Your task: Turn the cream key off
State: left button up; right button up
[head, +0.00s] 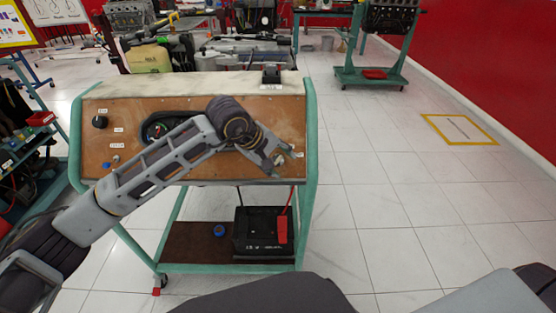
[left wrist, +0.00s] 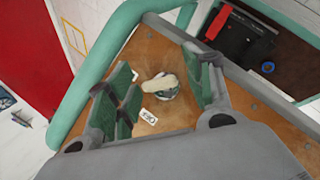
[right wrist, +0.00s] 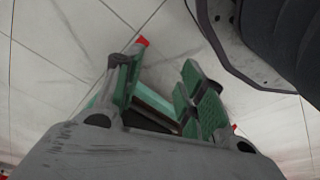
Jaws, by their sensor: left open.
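The cream key (left wrist: 160,86) sits in a round switch on the brown panel (left wrist: 180,48), near the panel's right end. A small white label (left wrist: 149,117) lies beside it. My left gripper (left wrist: 165,92) is open, its green-padded fingers on either side of the key with gaps showing; I cannot tell if either touches it. In the head view my left gripper (head: 283,157) reaches over the right part of the panel and the key is mostly hidden there. My right gripper (right wrist: 162,92) is open and empty, above the pale tiled floor, away from the panel.
The panel belongs to a green-framed trainer stand (head: 310,130). A black knob (head: 100,121) is at its left; a gauge (head: 158,127) is partly behind my left arm. A black battery (head: 262,231) stands on the lower shelf.

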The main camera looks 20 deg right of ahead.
pick_arm(q)
jog(key=shift+c, duration=0.3)
jog(key=c, duration=1)
jog(key=shift+o, duration=0.2)
